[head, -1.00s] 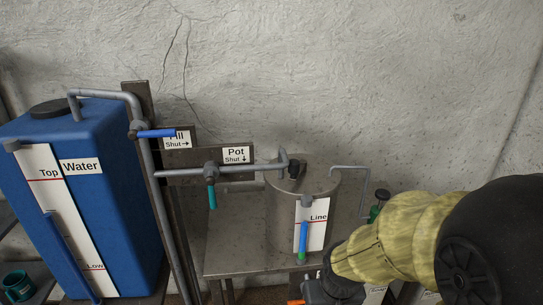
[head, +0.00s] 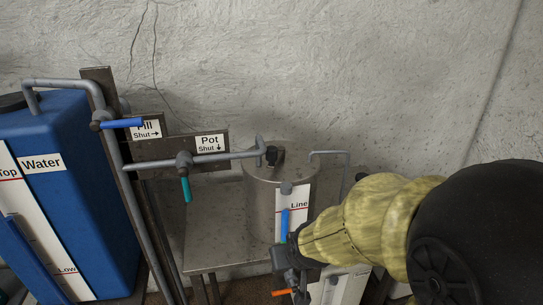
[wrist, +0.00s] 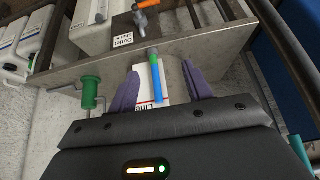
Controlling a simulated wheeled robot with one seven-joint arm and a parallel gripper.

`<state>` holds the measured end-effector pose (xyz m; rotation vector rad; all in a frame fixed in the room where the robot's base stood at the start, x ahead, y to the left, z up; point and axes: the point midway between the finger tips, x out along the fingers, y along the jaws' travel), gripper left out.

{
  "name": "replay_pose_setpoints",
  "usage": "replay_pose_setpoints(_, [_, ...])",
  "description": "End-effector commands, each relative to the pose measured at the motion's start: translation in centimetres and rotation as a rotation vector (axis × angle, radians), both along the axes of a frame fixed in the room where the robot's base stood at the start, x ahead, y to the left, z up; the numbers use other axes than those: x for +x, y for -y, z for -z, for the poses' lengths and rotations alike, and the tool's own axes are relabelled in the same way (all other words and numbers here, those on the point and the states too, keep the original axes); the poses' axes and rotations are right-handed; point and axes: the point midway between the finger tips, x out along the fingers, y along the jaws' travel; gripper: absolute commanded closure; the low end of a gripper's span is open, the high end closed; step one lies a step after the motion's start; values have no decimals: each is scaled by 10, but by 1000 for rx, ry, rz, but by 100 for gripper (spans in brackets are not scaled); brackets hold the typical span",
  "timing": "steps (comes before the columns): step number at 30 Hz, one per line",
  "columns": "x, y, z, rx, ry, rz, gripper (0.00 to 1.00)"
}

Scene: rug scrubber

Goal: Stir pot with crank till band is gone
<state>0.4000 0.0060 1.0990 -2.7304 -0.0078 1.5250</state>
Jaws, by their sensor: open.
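The steel pot (head: 261,195) stands on a metal shelf. The bent grey crank (head: 331,153) rises from its lid and drops on the right, its lower end hidden behind my arm. In the wrist view a green grip (wrist: 90,92) shows left of my fingers, apart from them. The pot's "Line" gauge (head: 293,212) has a blue column; the wrist view shows a green band (wrist: 153,57) at its shelf end and blue (wrist: 157,84) beyond. My gripper (wrist: 161,78) is open and empty, its purple fingers on either side of the gauge in that view. I cannot tell whether they touch the pot.
A blue water tank (head: 85,190) stands at left. The Fill valve (head: 122,123) and Pot valve (head: 185,180) sit on pipes beside the pot. An orange outlet handle (wrist: 147,4) and white containers (wrist: 25,45) are below the shelf (wrist: 190,48). Bare wall is behind.

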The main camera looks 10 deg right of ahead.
Motion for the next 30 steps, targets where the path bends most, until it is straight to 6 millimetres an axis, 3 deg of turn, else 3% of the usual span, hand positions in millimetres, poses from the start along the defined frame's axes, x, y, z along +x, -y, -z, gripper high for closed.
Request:
replay_pose_setpoints(2, [22,-2,-8,4,163,6,50])
replay_pose_setpoints(7, [59,-4,-57,6,529,26,50])
replay_pose_setpoints(12, [71,-3,-112,-1,849,53,50])
replay_pose_setpoints(15, [70,-2,-135,-7,966,65,50])
replay_pose_setpoints(19, [69,-1,-147,-9,1022,72,50])
replay_pose_setpoints(30, [70,-1,-149,-9,1019,71,50])
